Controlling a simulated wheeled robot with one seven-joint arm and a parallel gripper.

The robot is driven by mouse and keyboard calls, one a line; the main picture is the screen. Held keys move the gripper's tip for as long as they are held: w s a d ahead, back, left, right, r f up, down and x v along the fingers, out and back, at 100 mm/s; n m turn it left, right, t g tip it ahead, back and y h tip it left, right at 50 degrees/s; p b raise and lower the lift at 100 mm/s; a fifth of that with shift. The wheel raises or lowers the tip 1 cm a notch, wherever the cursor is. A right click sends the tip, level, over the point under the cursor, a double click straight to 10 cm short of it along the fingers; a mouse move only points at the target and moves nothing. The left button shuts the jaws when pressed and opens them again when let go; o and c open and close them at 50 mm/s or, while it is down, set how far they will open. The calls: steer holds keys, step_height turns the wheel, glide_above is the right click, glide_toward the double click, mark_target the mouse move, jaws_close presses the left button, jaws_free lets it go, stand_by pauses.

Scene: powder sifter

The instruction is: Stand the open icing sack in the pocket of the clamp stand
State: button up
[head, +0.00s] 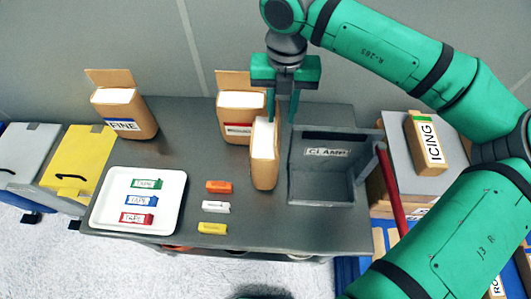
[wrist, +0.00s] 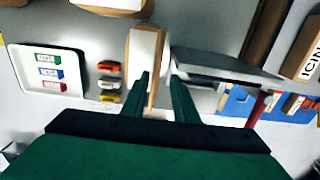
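A tan sack with a white top (head: 264,170) stands narrow side on, just left of the clamp stand; its label does not show. It also shows in the wrist view (wrist: 145,45). The clamp stand (head: 322,187) is a dark grey box-like holder with a CLAMP label, and its pocket looks empty. My gripper (head: 283,118) is above and behind the tan sack's upper right edge. In the wrist view its fingers (wrist: 160,74) are apart, the left one overlapping the sack; contact cannot be told. A tan pack labelled ICING (head: 427,143) is on the right.
A sack labelled FINE (head: 124,112) and a red-labelled sack (head: 238,118) stand at the back. A white tray (head: 98,215) holds three coloured labelled blocks. Orange, white and yellow pieces (head: 213,228) lie at the front. A red bar (head: 389,180) rises right of the clamp stand.

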mark_target(279, 131)
steer(key=shift+f, duration=2)
steer(key=shift+c, duration=0.4)
jaws_close()
steer(key=shift+w, duration=0.1)
